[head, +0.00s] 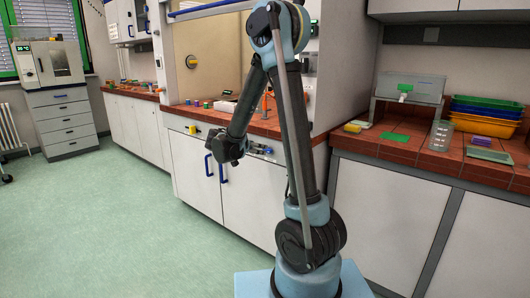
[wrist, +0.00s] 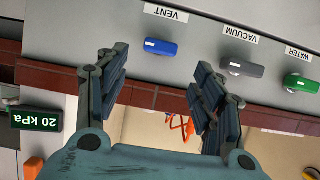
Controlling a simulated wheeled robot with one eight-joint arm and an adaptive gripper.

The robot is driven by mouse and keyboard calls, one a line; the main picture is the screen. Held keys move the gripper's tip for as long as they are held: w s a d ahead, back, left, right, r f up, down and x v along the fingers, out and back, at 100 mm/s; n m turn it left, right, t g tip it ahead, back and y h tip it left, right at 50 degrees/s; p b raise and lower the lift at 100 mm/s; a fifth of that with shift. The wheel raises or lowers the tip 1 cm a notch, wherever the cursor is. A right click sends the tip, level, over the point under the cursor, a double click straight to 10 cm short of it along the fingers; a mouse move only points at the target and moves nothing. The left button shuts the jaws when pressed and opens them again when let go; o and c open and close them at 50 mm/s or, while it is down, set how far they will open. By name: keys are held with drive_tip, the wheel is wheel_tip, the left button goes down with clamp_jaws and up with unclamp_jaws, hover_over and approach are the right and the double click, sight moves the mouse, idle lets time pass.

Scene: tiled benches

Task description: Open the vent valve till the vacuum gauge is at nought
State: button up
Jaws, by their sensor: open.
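The vent valve is a blue knob (wrist: 161,47) with a white mark, beside an upside-down VENT label on a grey panel in the wrist view. The knob lies beyond and between my gripper's fingertips (wrist: 160,60), and I see no contact. My gripper is open and empty. A dark display reading 20 kPa, upside down (wrist: 40,119), is at the left of the wrist view. In the head view my gripper (head: 225,148) is in front of the middle bench's edge. The vent knob cannot be made out there.
A grey VACUUM knob (wrist: 242,67) and a green WATER knob (wrist: 300,83) sit to the right on the same panel. A red-tiled bench edge (wrist: 140,97) runs close by. The floor (head: 120,225) is clear at the left.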

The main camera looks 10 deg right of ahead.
sight(268, 150)
drive_tip(key=x, duration=0.8)
drive_tip(key=shift+a, duration=0.1)
drive_tip(key=c, duration=1)
